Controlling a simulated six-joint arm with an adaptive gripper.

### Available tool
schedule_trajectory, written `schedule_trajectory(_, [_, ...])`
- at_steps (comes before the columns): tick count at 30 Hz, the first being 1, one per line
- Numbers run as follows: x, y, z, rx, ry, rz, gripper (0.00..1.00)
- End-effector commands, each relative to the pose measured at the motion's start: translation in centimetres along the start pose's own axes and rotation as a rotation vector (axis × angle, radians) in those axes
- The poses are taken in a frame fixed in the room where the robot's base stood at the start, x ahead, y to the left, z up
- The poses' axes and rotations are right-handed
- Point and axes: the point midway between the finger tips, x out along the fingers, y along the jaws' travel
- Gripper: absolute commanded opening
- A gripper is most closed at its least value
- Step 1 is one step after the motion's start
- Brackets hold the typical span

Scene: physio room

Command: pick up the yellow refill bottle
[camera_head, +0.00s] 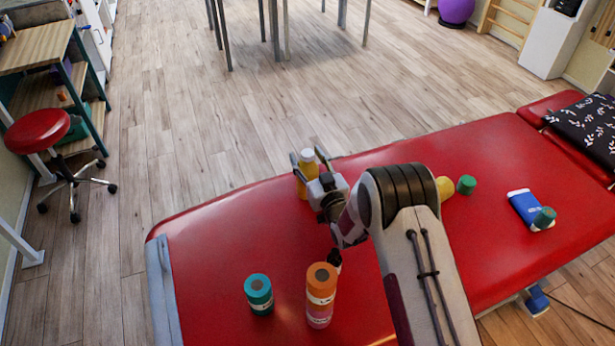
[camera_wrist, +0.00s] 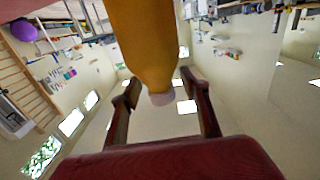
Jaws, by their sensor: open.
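The yellow refill bottle (camera_head: 304,186) with a pale cap stands upright near the far edge of the red treatment table (camera_head: 220,235). My gripper (camera_head: 307,156) is open, with one finger on each side of the bottle in the head view. In the wrist view the bottle (camera_wrist: 146,45) appears upside down, its pale cap between the two fingers of my open gripper (camera_wrist: 160,82). Gaps show between the cap and both fingers. My gripper hides part of the bottle's lower right side in the head view.
A teal bottle (camera_head: 259,297) and an orange bottle (camera_head: 320,300) stand at the near side. Right of my arm are a yellow item (camera_head: 444,188), partly hidden, a green one (camera_head: 466,185) and a blue-white pack (camera_head: 524,208) with a green item (camera_head: 544,218).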

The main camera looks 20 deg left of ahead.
Motion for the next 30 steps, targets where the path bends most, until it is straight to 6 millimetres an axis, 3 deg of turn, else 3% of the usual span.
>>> schedule_trajectory(10, [-0.02,0.01,0.00,0.000,0.000,0.000,0.45])
schedule_trajectory(15, [-0.02,0.02,-0.01,0.000,0.000,0.000,0.01])
schedule_trajectory(30, [0.04,0.03,-0.51,0.000,0.005,0.000,0.00])
